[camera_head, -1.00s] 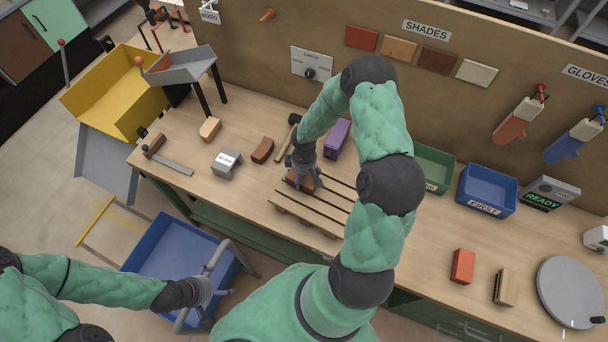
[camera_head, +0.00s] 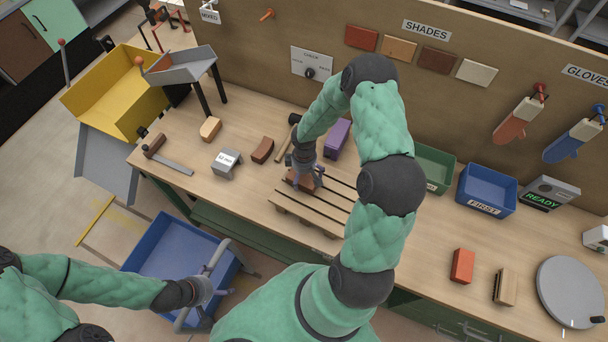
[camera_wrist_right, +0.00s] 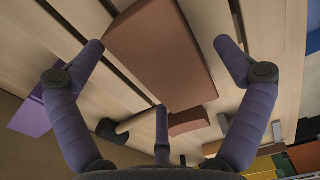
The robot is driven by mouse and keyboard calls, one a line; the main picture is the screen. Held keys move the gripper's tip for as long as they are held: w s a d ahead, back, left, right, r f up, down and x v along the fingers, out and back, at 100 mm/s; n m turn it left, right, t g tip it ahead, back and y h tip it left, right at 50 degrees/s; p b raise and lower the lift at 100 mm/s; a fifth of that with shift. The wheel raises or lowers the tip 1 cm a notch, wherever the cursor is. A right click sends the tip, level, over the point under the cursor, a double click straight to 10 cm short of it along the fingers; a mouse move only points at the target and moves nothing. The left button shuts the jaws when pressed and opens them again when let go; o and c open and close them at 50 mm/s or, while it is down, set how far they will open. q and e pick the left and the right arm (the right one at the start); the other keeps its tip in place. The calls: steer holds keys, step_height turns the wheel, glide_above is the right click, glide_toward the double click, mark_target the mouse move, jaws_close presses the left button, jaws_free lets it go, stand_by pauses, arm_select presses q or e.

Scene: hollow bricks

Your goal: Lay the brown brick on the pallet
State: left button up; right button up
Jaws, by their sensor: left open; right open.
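A brown brick (camera_head: 305,184) lies on the slatted wooden pallet (camera_head: 318,226), near its far left part. My right gripper (camera_head: 305,178) is directly over this brick. In the right wrist view the brick (camera_wrist_right: 160,58) lies between the spread fingers of the right gripper (camera_wrist_right: 160,44); the right finger stands clear of it, and the left fingertip is close to its edge. Whether that one touches I cannot tell. A second brown, curved brick (camera_head: 262,150) lies on the table left of the pallet. My left gripper (camera_head: 220,290) is open and empty, above the blue bin's side.
A purple brick (camera_head: 338,138) and a hammer (camera_head: 284,146) lie just behind the pallet. A green bin (camera_head: 434,167) and a blue bin (camera_head: 487,190) stand to the right. A red brick (camera_head: 462,266) is farther right. The pallet's front slats are bare.

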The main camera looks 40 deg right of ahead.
step_height(320, 180, up, 12)
steer(key=s+a+f+m+y, duration=0.2)
steer(key=a+f, duration=0.3)
steer(key=a, duration=0.4)
steer(key=s+a+f+m+y, duration=0.1)
steer(key=s+a+f+y, duration=0.1)
steer(key=a+f, duration=0.5)
steer(key=s+a+f+m, duration=0.2)
steer(key=s+a+m, duration=0.2)
steer(key=s+a, duration=0.4)
steer(key=shift+s+a+f, duration=0.3)
steer(key=shift+s+a, duration=0.1)
steer(key=shift+a, duration=0.25)
